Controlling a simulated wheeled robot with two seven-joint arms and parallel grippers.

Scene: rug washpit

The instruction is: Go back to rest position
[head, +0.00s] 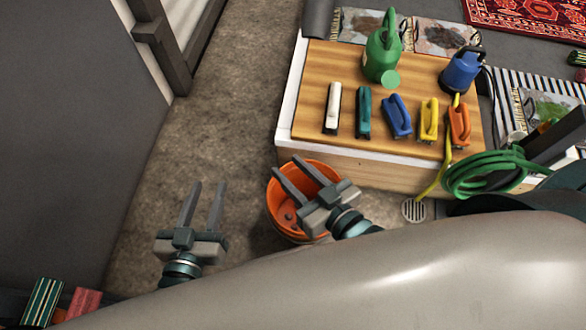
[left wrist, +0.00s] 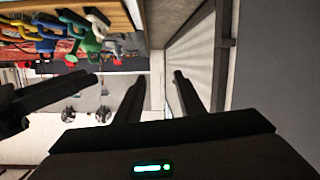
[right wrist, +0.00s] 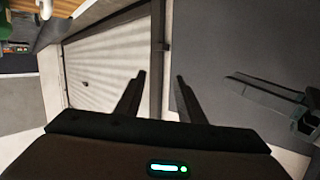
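My left gripper (head: 208,184) is open and empty above the bare floor, left of the orange bucket. Its two parted fingers also show in the left wrist view (left wrist: 159,75). My right gripper (head: 286,164) is open, with its fingers over the orange bucket (head: 272,212) in the head view. I cannot tell how high above the bucket it is. Nothing is between its fingers in the right wrist view (right wrist: 160,75). The two grippers are apart.
A wooden-topped bench (head: 310,98) holds a green watering can (head: 382,52), several colored brushes and a blue pump (head: 461,72). A coiled green hose (head: 485,174) lies at the right, near a floor drain (head: 413,210). Open floor (head: 220,110) lies left of the bench.

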